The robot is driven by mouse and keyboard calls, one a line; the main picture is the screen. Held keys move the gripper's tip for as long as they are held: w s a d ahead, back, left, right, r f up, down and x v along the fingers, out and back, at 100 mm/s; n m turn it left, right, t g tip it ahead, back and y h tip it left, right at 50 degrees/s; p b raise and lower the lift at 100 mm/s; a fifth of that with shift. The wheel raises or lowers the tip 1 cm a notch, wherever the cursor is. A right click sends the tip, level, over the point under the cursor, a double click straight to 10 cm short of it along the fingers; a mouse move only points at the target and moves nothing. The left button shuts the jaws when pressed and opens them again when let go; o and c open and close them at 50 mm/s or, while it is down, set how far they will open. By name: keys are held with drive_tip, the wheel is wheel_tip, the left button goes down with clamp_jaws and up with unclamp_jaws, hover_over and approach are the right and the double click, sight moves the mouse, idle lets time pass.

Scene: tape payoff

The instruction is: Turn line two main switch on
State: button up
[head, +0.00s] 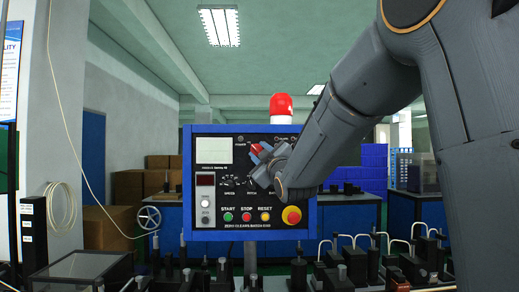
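The control panel (213,228) with a blue frame and black face stands in the middle of the head view. My gripper (259,155) is at the upper right part of its face, reached in from the right. A small red part (255,149) shows at the fingertips; I cannot tell whether it is the main switch or whether the fingers touch it. My wrist and forearm hide the right part of the panel, including any labels there. The finger gap is too small to make out.
Below my gripper are green START (228,216), red STOP (246,216) and yellow RESET (265,216) buttons, and a red emergency stop (291,215) on yellow. A red beacon (281,104) tops the panel. Several upright metal fittings crowd the foreground.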

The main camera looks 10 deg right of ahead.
drive_tip(key=shift+w, duration=0.35)
clamp_jaws()
